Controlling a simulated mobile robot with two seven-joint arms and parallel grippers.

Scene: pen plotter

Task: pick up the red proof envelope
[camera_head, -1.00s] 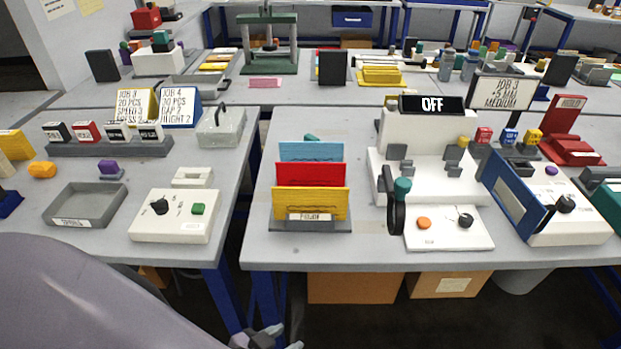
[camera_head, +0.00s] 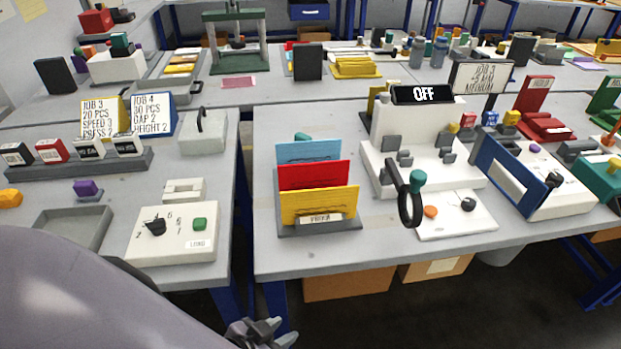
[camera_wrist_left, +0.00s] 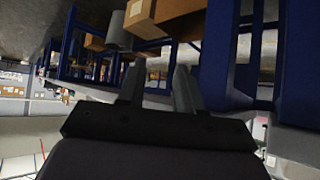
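The red proof envelope (camera_head: 313,176) stands upright in a grey rack (camera_head: 292,229) near the front left of the right-hand table. It is between a blue envelope (camera_head: 308,151) behind it and a yellow envelope (camera_head: 319,206) in front, which hides its lower part. A label on the rack is too small to read surely. My left gripper (camera_head: 272,328) is low in front of the tables, below the rack and apart from it. In the left wrist view its two fingers (camera_wrist_left: 158,88) are spread with nothing between them. My right gripper is in neither view.
A white plotter machine (camera_head: 425,150) with an OFF display and a black-ringed lever (camera_head: 409,205) stands right of the rack. A white control box (camera_head: 172,232) is on the left table. Cardboard boxes (camera_head: 347,284) and blue table legs are below.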

